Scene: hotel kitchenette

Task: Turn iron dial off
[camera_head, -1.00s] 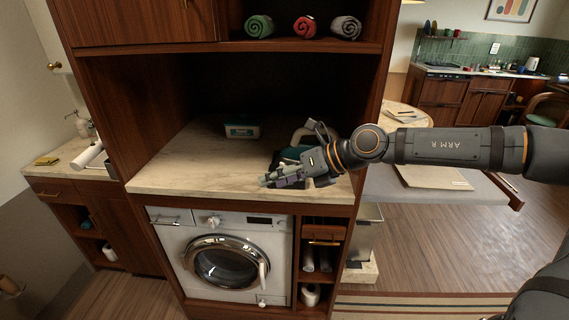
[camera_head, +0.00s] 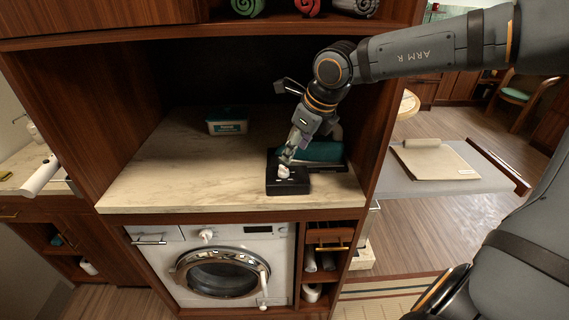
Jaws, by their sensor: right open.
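The teal iron (camera_head: 322,152) sits on the marble counter in the wooden niche, partly hidden behind my right gripper. A black block (camera_head: 288,188) stands just in front of it, with a small white dial (camera_head: 284,172) on its top. My right gripper (camera_head: 287,158) reaches down from the upper right, its fingers open. Its fingertips are at the dial, right above or touching it; I cannot tell which. My left gripper is not in view.
A teal and white tub (camera_head: 227,121) stands at the back of the marble counter (camera_head: 160,180). A washing machine (camera_head: 220,268) is below. Wooden side walls and the shelf above bound the niche. The counter's left part is clear.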

